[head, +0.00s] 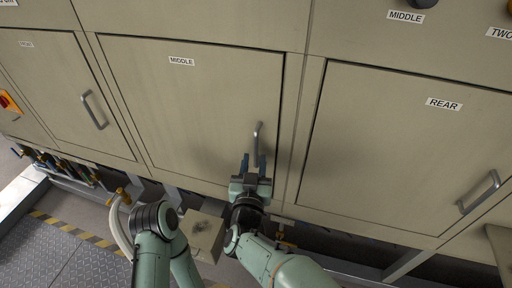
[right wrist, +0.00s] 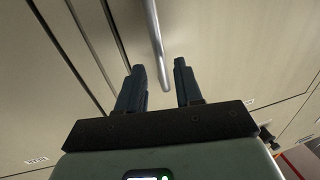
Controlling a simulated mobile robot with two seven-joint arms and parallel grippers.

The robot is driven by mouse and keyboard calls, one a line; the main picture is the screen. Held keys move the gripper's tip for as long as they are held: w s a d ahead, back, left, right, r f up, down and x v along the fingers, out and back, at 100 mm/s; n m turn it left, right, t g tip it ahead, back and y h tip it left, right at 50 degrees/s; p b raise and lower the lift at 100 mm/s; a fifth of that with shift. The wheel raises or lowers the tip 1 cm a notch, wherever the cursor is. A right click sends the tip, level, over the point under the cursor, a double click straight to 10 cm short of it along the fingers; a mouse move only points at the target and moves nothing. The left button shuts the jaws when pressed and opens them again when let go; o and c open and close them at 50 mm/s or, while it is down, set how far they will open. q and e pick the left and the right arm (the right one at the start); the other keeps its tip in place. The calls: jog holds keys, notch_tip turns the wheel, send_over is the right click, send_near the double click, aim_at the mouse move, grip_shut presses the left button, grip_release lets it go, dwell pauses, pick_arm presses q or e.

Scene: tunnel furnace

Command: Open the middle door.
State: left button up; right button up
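The middle door (head: 180,100) is a beige panel labelled MIDDLE, and it is closed. Its grey bar handle (head: 257,140) is near the door's right edge. My right gripper (head: 255,162) is at the lower end of this handle. In the right wrist view the gripper (right wrist: 160,85) is open, and the handle (right wrist: 156,45) reaches down between its two dark fingers with gaps on both sides. My left gripper is not in view; a green arm link of mine shows at the bottom of the head view.
A closed door labelled REAR (head: 400,150) is on the right, with its own handle (head: 480,192). Another closed door (head: 60,85) is on the left, with a handle (head: 95,110). Yellow valves and pipes (head: 120,195) run below the doors.

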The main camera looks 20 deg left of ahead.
aim_at(256, 150)
jog(key=w, duration=0.3)
jog(key=w+a, duration=0.1)
jog(key=w, duration=0.1)
jog(key=shift+w, duration=0.25)
grip_shut()
